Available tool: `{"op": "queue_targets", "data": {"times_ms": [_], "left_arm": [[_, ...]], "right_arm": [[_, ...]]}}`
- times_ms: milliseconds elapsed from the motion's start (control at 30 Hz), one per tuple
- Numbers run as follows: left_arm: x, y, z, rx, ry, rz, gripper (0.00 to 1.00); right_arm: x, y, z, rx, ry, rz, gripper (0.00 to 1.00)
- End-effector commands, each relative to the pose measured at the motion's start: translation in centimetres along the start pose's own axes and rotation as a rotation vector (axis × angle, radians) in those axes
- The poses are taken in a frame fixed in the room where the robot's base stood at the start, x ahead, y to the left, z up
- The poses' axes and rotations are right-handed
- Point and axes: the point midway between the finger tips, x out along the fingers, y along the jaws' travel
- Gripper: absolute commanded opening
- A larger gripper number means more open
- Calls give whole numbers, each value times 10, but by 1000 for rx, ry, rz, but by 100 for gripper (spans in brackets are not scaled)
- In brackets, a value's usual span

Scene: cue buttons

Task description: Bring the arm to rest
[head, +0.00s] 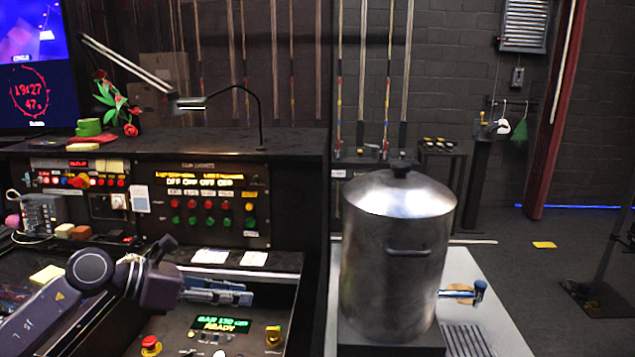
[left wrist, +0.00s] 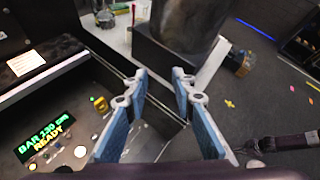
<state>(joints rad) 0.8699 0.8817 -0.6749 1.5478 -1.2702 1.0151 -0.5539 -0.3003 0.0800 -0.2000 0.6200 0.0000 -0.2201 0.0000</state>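My left gripper (head: 245,295) reaches in from the left over the sloped lower console, near the green "READY" display (head: 222,324). In the left wrist view its two blue-padded fingers (left wrist: 158,85) stand apart with nothing between them. The cue panel (head: 152,205) with red and green buttons (head: 192,212) is behind the gripper and apart from it. A red button (head: 151,345) and a yellow switch (head: 273,336) are on the lower console. A dark jointed part (left wrist: 285,143) at the right of the left wrist view may be my right gripper; its fingers are unclear.
A large lidded steel pot (head: 398,265) stands on a dark base to the right of the console. A pale surface (head: 490,300) lies beside it. A screen (head: 35,65), a desk lamp (head: 190,103) and a red flower (head: 130,130) are at back left.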

Motion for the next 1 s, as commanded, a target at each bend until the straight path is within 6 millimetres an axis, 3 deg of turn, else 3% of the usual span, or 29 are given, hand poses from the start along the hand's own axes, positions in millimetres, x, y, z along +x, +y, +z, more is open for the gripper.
{"op": "queue_targets", "data": {"times_ms": [33,100,267,400,533,667,767,900,1000], "left_arm": [[20,-21,9,-58,-91,-46,24],[36,-42,28,-156,-231,-92,24],[46,-70,65,-442,-533,-172,24],[35,-68,77,-753,-771,-205,24],[19,-49,63,-1078,-965,-195,24],[3,-23,21,-1425,-1131,-139,24],[-5,-8,-29,-1702,-1235,-65,24],[-13,-3,-119,-2090,-1343,94,24],[-16,-18,-191,-2363,-1391,249,24]], "right_arm": [[0,0,0,0,0,0,0],[0,0,0,0,0,0,0],[0,0,0,0,0,0,0],[0,0,0,0,0,0,0],[0,0,0,0,0,0,0],[0,0,0,0,0,0,0],[0,0,0,0,0,0,0],[0,0,0,0,0,0,0],[0,0,0,0,0,0,0]]}}
